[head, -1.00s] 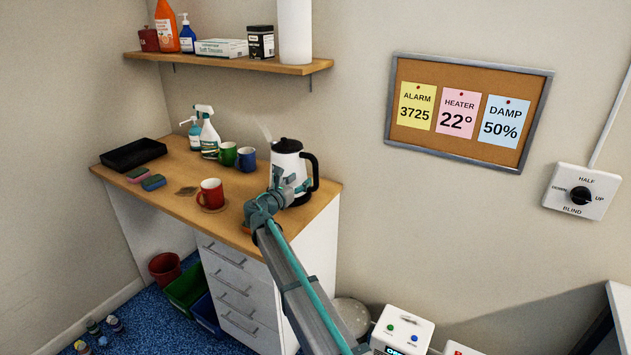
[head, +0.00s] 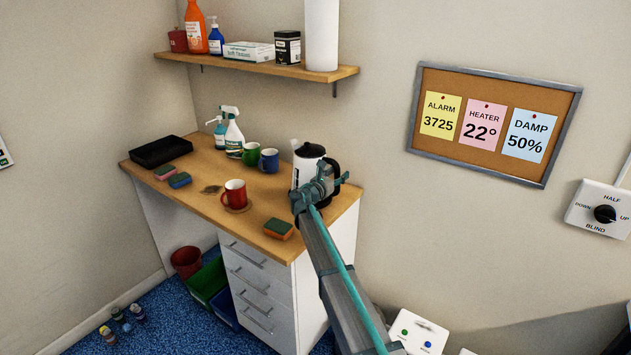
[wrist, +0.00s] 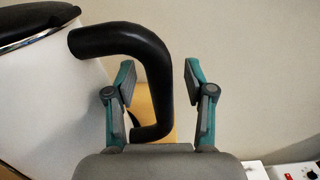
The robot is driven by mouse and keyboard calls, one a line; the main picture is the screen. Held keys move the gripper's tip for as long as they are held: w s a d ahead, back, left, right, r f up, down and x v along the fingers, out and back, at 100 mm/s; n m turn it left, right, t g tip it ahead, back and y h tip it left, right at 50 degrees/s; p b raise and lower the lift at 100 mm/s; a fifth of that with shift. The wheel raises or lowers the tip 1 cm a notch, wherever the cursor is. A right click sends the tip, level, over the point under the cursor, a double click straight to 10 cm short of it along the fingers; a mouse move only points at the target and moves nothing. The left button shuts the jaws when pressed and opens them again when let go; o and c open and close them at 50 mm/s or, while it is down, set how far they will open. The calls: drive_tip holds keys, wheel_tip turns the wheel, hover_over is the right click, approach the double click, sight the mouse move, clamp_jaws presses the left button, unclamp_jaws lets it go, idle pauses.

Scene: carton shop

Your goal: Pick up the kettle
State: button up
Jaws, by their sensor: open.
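The kettle (head: 307,165) is white with a black lid and a black handle, and stands on the right end of the wooden counter. My arm hides part of its lower body in the head view. In the wrist view the kettle's white body (wrist: 45,100) is at the left, and its black handle (wrist: 155,75) curves down between my fingers. My gripper (wrist: 160,85) is open, with one finger on each side of the handle. The left finger lies in the gap between body and handle. The right finger is apart from the handle.
On the counter (head: 200,205) are a red mug (head: 235,194), green and blue mugs (head: 269,160), spray bottles (head: 233,133), sponges (head: 278,229) and a black tray (head: 162,151). A shelf (head: 250,66) hangs above. The wall is close behind the kettle.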

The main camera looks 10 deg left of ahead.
clamp_jaws()
idle(0.3)
drive_tip(key=shift+r, duration=0.1)
drive_tip(key=shift+r, duration=0.15)
idle(0.4)
